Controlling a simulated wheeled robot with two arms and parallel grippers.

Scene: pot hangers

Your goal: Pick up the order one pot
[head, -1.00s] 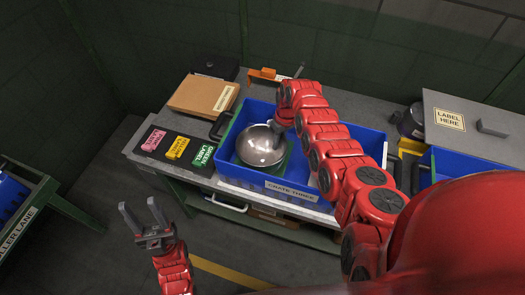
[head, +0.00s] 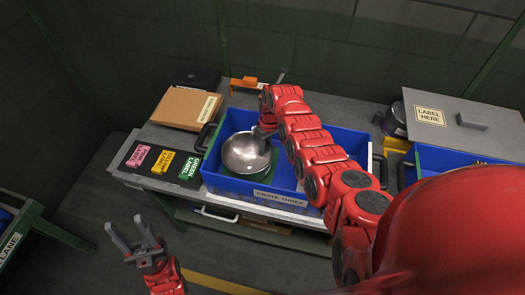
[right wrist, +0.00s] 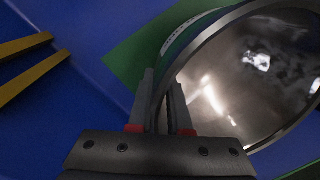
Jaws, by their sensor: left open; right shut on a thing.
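A shiny steel pot (head: 247,153) sits at the left end of the blue crate labelled CRATE THREE (head: 229,187), over a green patch. Part of a white tag shows on the pot's outside, over the green patch (right wrist: 130,55). I cannot tell whether the pot touches the crate floor. My left gripper (head: 124,218) is open and empty, in front of the bench at lower left.
A black tray with pink, yellow and green label blocks (head: 188,168) lies left of the crate. A cardboard box (head: 184,108) stands behind it. At right are a dark pot (head: 394,120), a grey LABEL HERE board (head: 462,121) and another blue crate (head: 430,160).

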